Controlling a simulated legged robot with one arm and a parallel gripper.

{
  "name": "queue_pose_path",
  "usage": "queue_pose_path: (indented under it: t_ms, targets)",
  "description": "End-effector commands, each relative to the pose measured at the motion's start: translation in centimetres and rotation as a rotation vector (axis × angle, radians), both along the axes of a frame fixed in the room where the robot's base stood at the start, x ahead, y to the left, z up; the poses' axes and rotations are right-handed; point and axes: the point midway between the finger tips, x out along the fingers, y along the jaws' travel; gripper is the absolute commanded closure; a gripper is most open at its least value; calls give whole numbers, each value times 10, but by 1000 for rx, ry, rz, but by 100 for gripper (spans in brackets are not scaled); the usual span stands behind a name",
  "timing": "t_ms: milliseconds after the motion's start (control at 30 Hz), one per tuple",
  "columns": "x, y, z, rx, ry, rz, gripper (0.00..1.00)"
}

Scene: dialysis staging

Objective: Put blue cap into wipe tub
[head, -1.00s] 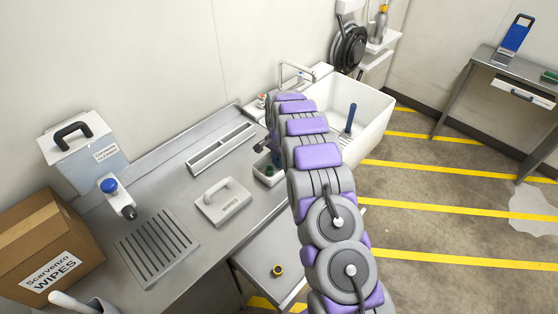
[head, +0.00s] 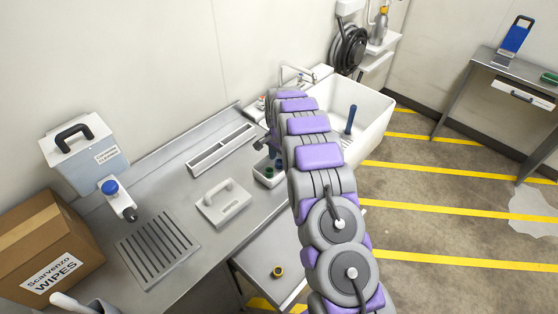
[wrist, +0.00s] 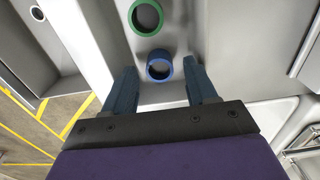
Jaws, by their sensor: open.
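The blue cap (wrist: 160,66) shows in the wrist view as a blue ring in a pale tray, just below a green cap (wrist: 146,17). My gripper (wrist: 158,72) is open, with one finger to each side of the blue cap; I cannot tell whether they touch it. In the head view my gripper (head: 272,150) is over the small tray (head: 262,181), partly hidden by my arm. A pale tub with a dark handle and a label (head: 85,160) stands at the back left of the counter. I cannot tell whether it is the wipe tub.
A handled flat lid (head: 222,205) and a ribbed drain plate (head: 158,248) lie on the counter. A blue-topped bottle (head: 118,200) and a wipes carton (head: 50,245) are at left. A white sink (head: 372,105) is beyond my arm.

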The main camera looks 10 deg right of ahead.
Motion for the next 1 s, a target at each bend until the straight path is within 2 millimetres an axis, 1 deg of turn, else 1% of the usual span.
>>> queue_pose_path:
  t_ms: [33,400,533,733,867,967,1000]
  targets:
    - [1,0,11,0,-4,0,43]
    - [1,0,83,0,-1,0,43]
    - [0,0,98,0,0,0,43]
    - [-1,0,104,0,1,4,43]
    - [-13,2,119,4,7,35,43]
    - [-32,3,144,8,12,87,43]
    - [-42,4,153,11,17,111,43]
